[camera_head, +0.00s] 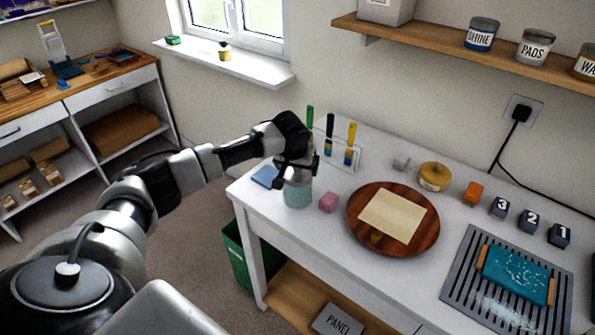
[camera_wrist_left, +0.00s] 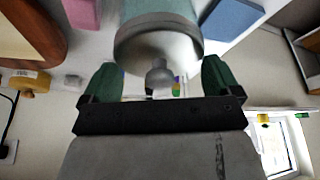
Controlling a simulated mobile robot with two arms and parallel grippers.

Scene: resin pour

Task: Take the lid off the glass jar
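The glass jar (camera_head: 298,193) stands upright near the left end of the white table, with pale green contents. Its lid (camera_wrist_left: 158,40) is grey with a round knob (camera_wrist_left: 159,74) and is on the jar in the left wrist view. My left gripper (camera_head: 297,170) is right above the jar and hides much of the lid in the head view. In the left wrist view its two green-tipped fingers (camera_wrist_left: 160,80) are spread, one on each side of the knob, with a gap to it on both sides. My right gripper is not in view.
A pink block (camera_head: 328,202) and a blue pad (camera_head: 265,176) lie close beside the jar. A rack (camera_head: 345,158) with several tools stands behind. A round wooden board (camera_head: 431,235) with a cream sheet lies to the right.

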